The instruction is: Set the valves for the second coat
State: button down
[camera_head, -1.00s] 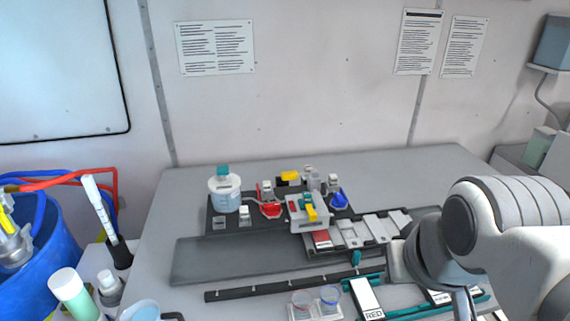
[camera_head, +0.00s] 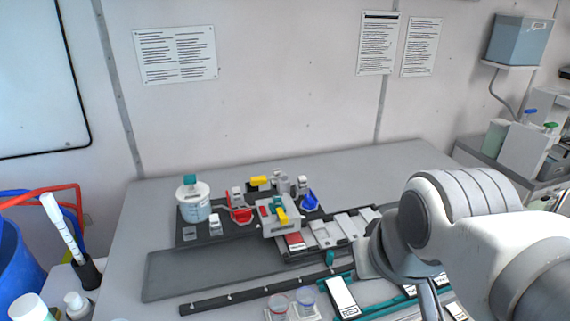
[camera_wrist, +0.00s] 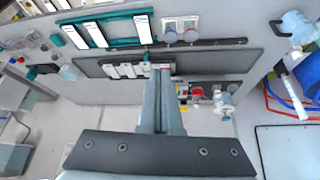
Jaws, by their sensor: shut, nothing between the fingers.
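The foam proportioner stands on a dark board at the middle of the table. In the head view it has a yellow valve handle (camera_head: 259,181) at the back, a second yellow handle (camera_head: 281,215) on a grey block (camera_head: 270,223), a red part (camera_head: 239,214) and a blue part (camera_head: 309,200). A clear tank (camera_head: 194,205) with a teal cap stands at its left. It also shows small in the wrist view (camera_wrist: 222,100). My gripper (camera_wrist: 161,72) is shut and empty, apart from the valves. Its tips are hidden behind my arm in the head view. Valve settings are too small to read.
A card labelled RED (camera_head: 342,297) lies on a teal rack (camera_head: 335,271) at the front. Two small cups (camera_head: 292,303) sit beside it. A dark rail (camera_head: 235,299) and a grey mat (camera_head: 200,267) lie left. Printed sheets (camera_head: 176,54) hang on the wall.

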jog(key=c, duration=1.5)
grip_release()
jog(key=shift+c, duration=0.2)
jog(key=shift+o, duration=1.3)
jog(key=shift+w+r, duration=0.1)
jog(key=shift+o, duration=1.1)
jog(key=shift+w+r, duration=0.15)
jog(key=shift+w, duration=0.15)
jog(key=o, duration=0.3)
jog(key=w+r+b, duration=0.1)
jog(key=w+r, duration=0.2)
jog(key=w, duration=0.5)
jog(key=shift+w+n, duration=0.3)
jog(key=n+g+y+b, duration=0.1)
jog(key=n+b, duration=0.1)
send_over(310, 199)
jog(key=s+d, duration=0.2)
jog(key=s, duration=0.5)
notch_tip(310, 199, down, 6)
jog(key=p+x, duration=0.1)
jog(key=x, duration=1.5)
jog(key=shift+w+a+f, duration=0.2)
grip_shut()
